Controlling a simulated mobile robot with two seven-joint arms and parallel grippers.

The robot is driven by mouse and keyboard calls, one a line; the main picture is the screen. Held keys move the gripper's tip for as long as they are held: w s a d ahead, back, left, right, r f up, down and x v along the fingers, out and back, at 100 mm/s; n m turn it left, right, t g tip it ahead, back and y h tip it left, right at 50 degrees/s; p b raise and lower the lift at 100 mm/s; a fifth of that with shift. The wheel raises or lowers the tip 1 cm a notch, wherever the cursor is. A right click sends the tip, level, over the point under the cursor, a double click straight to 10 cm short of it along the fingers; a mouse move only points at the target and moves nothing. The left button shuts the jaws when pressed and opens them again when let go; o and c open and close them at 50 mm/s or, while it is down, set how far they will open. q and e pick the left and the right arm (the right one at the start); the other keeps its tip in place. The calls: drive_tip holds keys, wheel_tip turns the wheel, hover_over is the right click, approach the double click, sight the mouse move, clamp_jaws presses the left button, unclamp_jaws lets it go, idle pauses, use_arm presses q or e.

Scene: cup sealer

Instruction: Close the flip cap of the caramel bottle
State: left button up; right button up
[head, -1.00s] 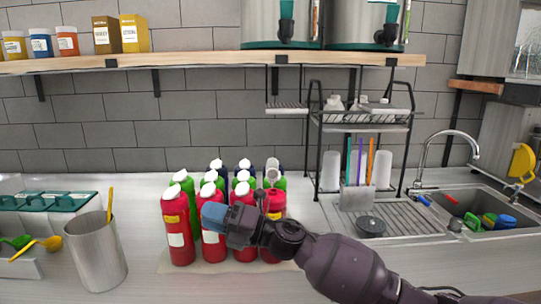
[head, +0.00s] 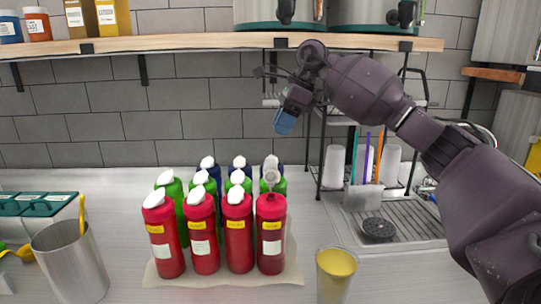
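Several squeeze bottles stand in rows on a light mat (head: 215,281), red in front, green behind, dark blue at the back. The front right red bottle (head: 270,248) has no white closed cap like its neighbours; its top looks open, with a greyish raised lid (head: 270,174) above it. The other front red bottles (head: 238,240) have white caps shut. The label words are too small to read, so I cannot tell which is caramel. My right gripper (head: 285,122), with blue fingertips, hangs in the air above and behind the bottles, touching none. Its finger gap does not show clearly. My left gripper is out of view.
A cup with yellow contents (head: 336,268) stands right of the mat. A metal canister (head: 72,262) is at the left. A dish rack (head: 362,194) with straws and a drain tray (head: 392,222) are at the right. A wooden shelf (head: 200,41) runs above.

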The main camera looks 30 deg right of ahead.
sight(270, 159)
drive_tip(key=x, duration=0.3)
drive_tip(key=p+x, duration=0.1)
drive_tip(key=x, duration=0.2)
drive_tip(key=d+x, duration=0.1)
drive_tip(key=x, duration=0.2)
drive_tip(key=shift+s+f, duration=0.1)
drive_tip(key=shift+f, duration=0.4)
drive_tip(key=shift+c, duration=0.4)
clamp_jaws()
